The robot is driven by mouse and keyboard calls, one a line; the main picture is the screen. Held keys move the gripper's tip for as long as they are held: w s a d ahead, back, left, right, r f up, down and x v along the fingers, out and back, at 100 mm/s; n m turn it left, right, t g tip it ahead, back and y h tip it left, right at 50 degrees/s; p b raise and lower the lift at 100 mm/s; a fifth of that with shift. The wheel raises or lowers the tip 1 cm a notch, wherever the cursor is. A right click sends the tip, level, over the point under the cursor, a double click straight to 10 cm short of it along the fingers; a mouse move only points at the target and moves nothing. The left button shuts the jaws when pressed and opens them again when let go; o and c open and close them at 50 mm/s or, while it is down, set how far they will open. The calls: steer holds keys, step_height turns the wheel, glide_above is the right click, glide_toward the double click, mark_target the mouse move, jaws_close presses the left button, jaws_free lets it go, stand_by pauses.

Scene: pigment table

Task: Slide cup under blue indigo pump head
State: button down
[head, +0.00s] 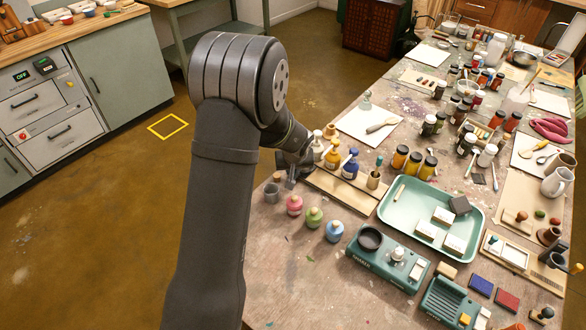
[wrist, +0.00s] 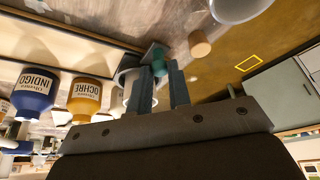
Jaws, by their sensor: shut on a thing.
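The blue indigo pump bottle (head: 350,164) stands on a wooden stand at the table's left side. In the wrist view its label INDIGO shows upside down on the blue bottle (wrist: 34,92), at the far left. In the head view my gripper (head: 289,182) is beside the left end of the stand, and I cannot make out the held cup. The ochre bottle (wrist: 85,94) stands between the cup and the indigo bottle.
A pale bottle (head: 318,146) stands on the stand's near-gripper end. Pink (head: 294,205), green (head: 314,217) and light blue (head: 334,231) bottles stand in front. A small wooden piece (wrist: 200,44) and another pale vessel (wrist: 238,8) lie close to my gripper. A green tray (head: 392,215) is to the right.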

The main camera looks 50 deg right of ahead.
steer(key=s, duration=1.4)
steer(key=c, duration=1.3)
jaws_free()
steer(key=shift+c, duration=0.2)
steer(key=shift+r, duration=0.15)
steer(key=v, duration=1.7)
steer(key=x, duration=1.7)
